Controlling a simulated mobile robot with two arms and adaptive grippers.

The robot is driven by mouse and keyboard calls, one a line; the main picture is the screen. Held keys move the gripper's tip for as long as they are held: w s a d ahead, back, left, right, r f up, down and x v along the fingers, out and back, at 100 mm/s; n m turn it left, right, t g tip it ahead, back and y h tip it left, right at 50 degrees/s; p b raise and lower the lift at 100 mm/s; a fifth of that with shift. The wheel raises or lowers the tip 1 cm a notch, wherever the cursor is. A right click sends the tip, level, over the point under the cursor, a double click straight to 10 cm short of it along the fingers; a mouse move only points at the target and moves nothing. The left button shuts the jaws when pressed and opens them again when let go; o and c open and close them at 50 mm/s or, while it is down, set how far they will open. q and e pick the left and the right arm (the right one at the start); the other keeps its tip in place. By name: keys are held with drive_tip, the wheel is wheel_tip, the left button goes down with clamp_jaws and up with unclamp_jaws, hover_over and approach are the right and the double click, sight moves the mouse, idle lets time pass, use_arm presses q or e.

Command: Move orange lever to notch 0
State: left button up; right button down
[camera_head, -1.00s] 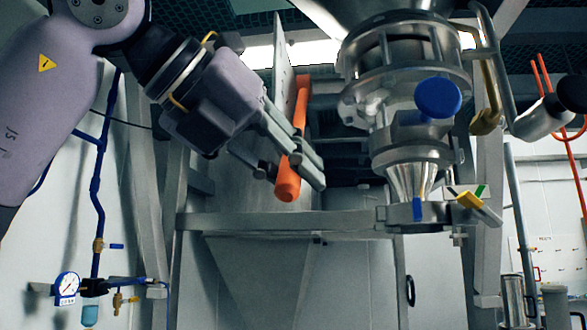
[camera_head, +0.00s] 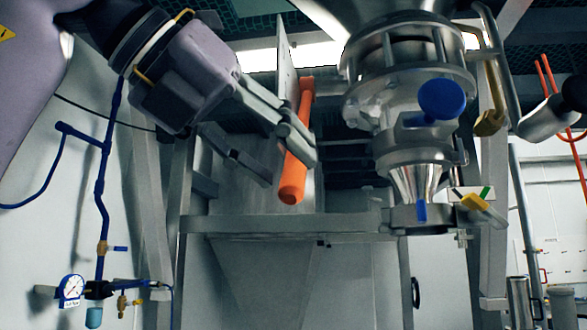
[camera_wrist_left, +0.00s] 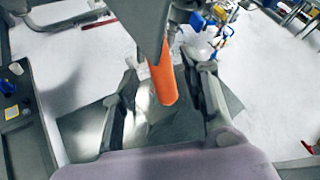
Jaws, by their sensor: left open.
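The orange lever (camera_head: 292,181) is a thick rod that hangs down beside a grey metal plate, slightly tilted. My left gripper (camera_head: 288,168) is open around its lower part. In the head view one finger crosses in front of the lever and the other is apart from it on the left. In the left wrist view the lever (camera_wrist_left: 163,85) shows between the two spread fingers (camera_wrist_left: 168,72), with gaps on both sides. The notches and their numbers cannot be made out.
The steel sifter body with a blue knob (camera_head: 441,99) stands right of the lever. A grey horizontal beam (camera_head: 290,223) runs just below it. A pressure gauge (camera_head: 71,291) and blue pipe are at the left. The grey plate (camera_head: 284,62) rises behind the lever.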

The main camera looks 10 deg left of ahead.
use_arm(q)
drive_tip(key=v, duration=0.8)
drive_tip(key=shift+s, duration=0.2)
drive_tip(key=shift+a, duration=0.15)
drive_tip(key=shift+c, duration=0.3)
